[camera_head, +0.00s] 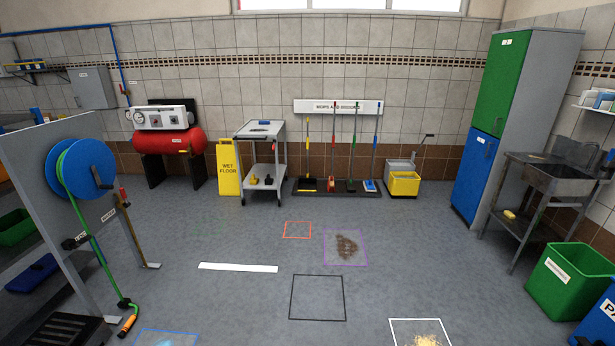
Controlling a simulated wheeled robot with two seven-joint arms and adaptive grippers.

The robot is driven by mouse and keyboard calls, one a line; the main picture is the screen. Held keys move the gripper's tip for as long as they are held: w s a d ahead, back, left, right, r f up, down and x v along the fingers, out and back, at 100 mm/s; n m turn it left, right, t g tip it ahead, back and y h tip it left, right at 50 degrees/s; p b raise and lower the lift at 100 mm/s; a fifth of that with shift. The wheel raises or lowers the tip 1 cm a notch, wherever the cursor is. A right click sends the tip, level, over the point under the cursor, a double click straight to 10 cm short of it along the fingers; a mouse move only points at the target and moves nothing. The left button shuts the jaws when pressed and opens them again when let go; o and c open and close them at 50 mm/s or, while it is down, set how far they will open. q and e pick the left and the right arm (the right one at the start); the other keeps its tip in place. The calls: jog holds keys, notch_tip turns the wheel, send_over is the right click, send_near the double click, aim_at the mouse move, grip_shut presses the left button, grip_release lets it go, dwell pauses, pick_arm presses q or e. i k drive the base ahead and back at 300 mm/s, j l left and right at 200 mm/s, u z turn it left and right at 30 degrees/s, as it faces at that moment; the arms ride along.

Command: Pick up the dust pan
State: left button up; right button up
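Several long-handled tools stand in a row against the back wall under a white sign (338,106). The leftmost has a yellow handle and a wide black foot (307,185) that could be the dust pan, but it is too small to tell for sure. The red, green and blue handled tools beside it look like brooms or mops. Neither of my grippers shows in the view, so I cannot tell their state or what they hold.
A grey cart (262,165) and yellow wet-floor sign (229,168) stand left of the tools; a yellow mop bucket (404,184) stands right. A hose reel (88,170) is at left, a sink (555,180) at right.

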aim_at(306, 183)
jog(key=i+u, duration=0.25)
jog(key=i, duration=1.5)
jog(key=i+j+z, duration=0.2)
jog(key=i, duration=1.4)
jog(key=i+l, duration=0.15)
jog(key=i, duration=0.7)
jog(key=i+u, duration=0.4)
jog(key=i, duration=0.4)
